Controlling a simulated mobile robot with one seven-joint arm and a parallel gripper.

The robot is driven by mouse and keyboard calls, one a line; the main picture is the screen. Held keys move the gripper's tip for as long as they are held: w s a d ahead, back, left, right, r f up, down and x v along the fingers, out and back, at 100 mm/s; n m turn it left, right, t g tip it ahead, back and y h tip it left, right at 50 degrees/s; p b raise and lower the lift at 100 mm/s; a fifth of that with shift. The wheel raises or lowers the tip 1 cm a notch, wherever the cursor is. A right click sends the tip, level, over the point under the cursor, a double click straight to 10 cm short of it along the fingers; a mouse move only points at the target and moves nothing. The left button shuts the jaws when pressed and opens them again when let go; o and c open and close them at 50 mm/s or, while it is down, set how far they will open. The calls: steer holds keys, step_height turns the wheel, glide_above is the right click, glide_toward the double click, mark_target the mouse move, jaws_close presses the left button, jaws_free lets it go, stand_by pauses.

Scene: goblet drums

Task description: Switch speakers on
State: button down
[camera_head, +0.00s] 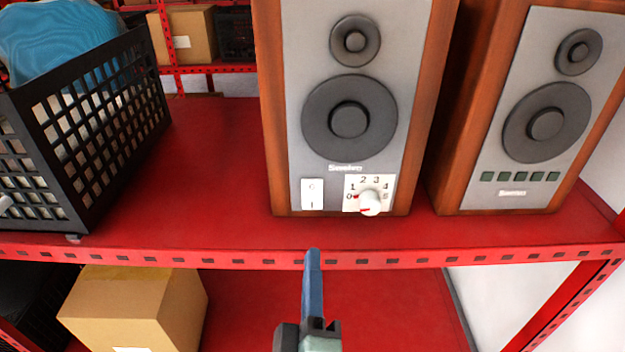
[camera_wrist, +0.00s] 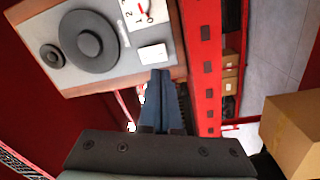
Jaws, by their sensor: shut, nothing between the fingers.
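Two wooden speakers with grey fronts stand on a red shelf. The left speaker (camera_head: 300,135) has a white rocker switch (camera_head: 312,194) marked O and I at its lower left, and a white volume knob (camera_head: 370,203) on a numbered plate beside it. The right speaker (camera_head: 513,190) has a row of several small dark green squares. My gripper (camera_head: 313,255) is shut and empty, in front of the shelf edge and below the rocker switch. In the wrist view, its blue fingertips (camera_wrist: 161,75) lie just below the switch (camera_wrist: 152,53) in the picture; contact cannot be told.
A black crate (camera_head: 100,110) with blue cloth stands at the left on the red shelf (camera_head: 200,180). The perforated shelf lip (camera_head: 420,258) runs across the front. A cardboard box (camera_head: 135,305) sits on the lower shelf. The shelf between crate and left speaker is clear.

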mark_target(312, 208)
steer(key=s+n+p, duration=0.1)
steer(key=p, duration=0.3)
steer(key=s+r+n+g+p, duration=0.1)
steer(key=s+p, duration=0.1)
steer(key=p, duration=0.1)
steer(key=s+r+n+g+p, duration=0.1)
steer(key=s+n+p, duration=0.1)
steer(key=p, duration=0.2)
steer(key=shift+s+r+p, duration=0.1)
steer(key=shift+r+p, duration=0.15)
steer(key=shift+p, duration=0.1)
steer(key=w, duration=0.4)
steer(key=w+f, duration=0.1)
steer(key=w, duration=0.8)
steer(key=shift+w+f, duration=0.35)
steer(key=shift+w, duration=0.05)
steer(key=shift+w+f, duration=0.1)
steer(key=shift+f, duration=0.05)
